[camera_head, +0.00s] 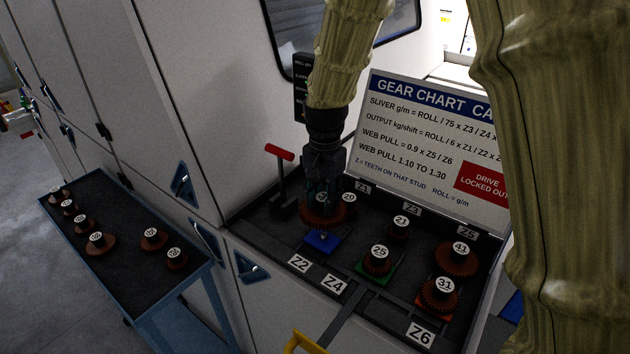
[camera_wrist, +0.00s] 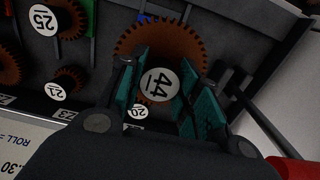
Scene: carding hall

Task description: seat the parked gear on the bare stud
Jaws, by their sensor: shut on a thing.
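The brown toothed gear marked 44 (camera_wrist: 140,48) is between the teal finger pads of my gripper (camera_wrist: 160,92) in the wrist view. In the head view my gripper (camera_head: 322,193) is shut on this gear (camera_head: 316,218) and holds it, roughly level, above and slightly behind a blue plate (camera_head: 322,242). A small stud (camera_head: 323,236) shows on the blue plate, near the Z2 label (camera_head: 299,263). In the wrist view only a bit of blue (camera_wrist: 148,18) shows past the gear's edge. The gap between gear and stud cannot be judged exactly.
Gears marked 20 (camera_head: 349,198), 21 (camera_head: 399,231), 25 (camera_head: 377,263), 41 (camera_head: 457,262) and 31 (camera_head: 441,295) stand close by. A red-handled lever (camera_head: 280,153) is left of my gripper. The gear chart (camera_head: 425,135) stands behind. A side cart (camera_head: 112,262) holds several gears.

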